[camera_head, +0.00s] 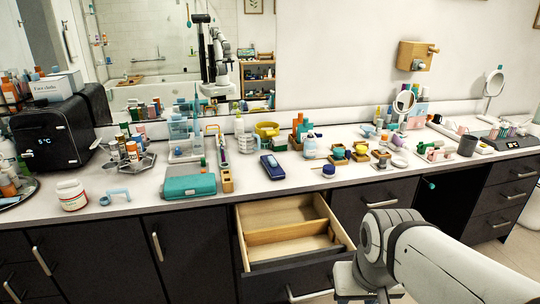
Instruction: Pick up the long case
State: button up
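A long dark blue case (272,166) lies flat on the white counter near the middle, behind the open drawer, pointing slightly toward the front. A wider teal case (188,187) lies to its left, close to the counter's front edge. My arm enters from the lower right and bends down in front of the drawers. My gripper's fingertips do not show; the end of the arm runs out at the bottom edge of the picture. Nothing of mine touches the blue case.
An open, wood-lined drawer (287,214) juts out below the blue case. A white jar (72,194) stands at the left, near a dark box-shaped appliance (52,135). Small jars and bottles crowd the counter right of the blue case.

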aim_at(275, 171)
jog(key=z, duration=0.05)
jog(key=i, duration=1.25)
